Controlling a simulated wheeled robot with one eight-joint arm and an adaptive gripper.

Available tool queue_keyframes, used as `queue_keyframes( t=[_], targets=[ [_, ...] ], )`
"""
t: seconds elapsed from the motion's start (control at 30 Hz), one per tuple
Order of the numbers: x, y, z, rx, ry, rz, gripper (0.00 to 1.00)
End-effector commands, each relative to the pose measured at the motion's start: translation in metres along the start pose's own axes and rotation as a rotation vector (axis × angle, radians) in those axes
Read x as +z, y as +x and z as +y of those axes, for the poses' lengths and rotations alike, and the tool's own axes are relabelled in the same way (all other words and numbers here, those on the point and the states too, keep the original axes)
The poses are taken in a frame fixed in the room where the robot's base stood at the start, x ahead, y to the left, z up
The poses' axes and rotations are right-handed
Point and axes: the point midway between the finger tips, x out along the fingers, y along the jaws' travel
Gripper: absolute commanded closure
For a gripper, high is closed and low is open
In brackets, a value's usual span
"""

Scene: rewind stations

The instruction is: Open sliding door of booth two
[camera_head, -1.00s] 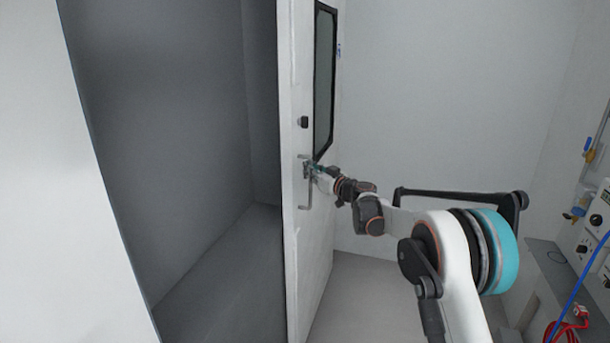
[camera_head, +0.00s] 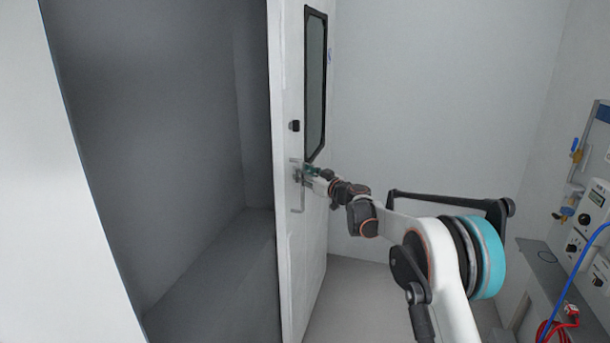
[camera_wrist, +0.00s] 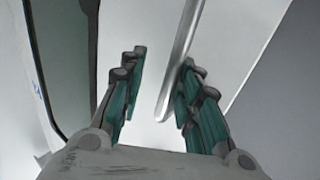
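The white sliding door (camera_head: 308,240) with a tall dark window (camera_head: 315,85) stands at mid picture in the head view. A dark opening lies to its left. A metal bar handle (camera_head: 297,197) is on the door's face, below a small black knob (camera_head: 294,126). My gripper (camera_head: 306,174) is at the handle's upper part. In the wrist view, the two teal-padded fingers of my gripper (camera_wrist: 163,62) are spread apart. The handle bar (camera_wrist: 178,60) runs between them, close to the right finger. Contact with that finger is unclear, and the left finger is apart from it.
The grey booth interior (camera_head: 150,130) left of the door looks empty. A white wall panel (camera_head: 50,230) borders the opening at left. At right are a blue-handled valve (camera_head: 576,149), control boxes (camera_head: 595,205) and a red cable (camera_head: 556,328). Floor (camera_head: 355,290) shows clear beyond my arm.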

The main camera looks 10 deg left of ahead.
Motion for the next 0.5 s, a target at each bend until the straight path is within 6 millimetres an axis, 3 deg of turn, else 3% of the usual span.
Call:
queue_keyframes(
  t=[0.27, 0.5],
  targets=[
    [-0.001, -0.016, 0.000, -0.001, 0.001, 0.000, 0.69],
    [0.000, -0.064, 0.001, 0.001, 0.001, 0.000, 0.69]
  ],
)
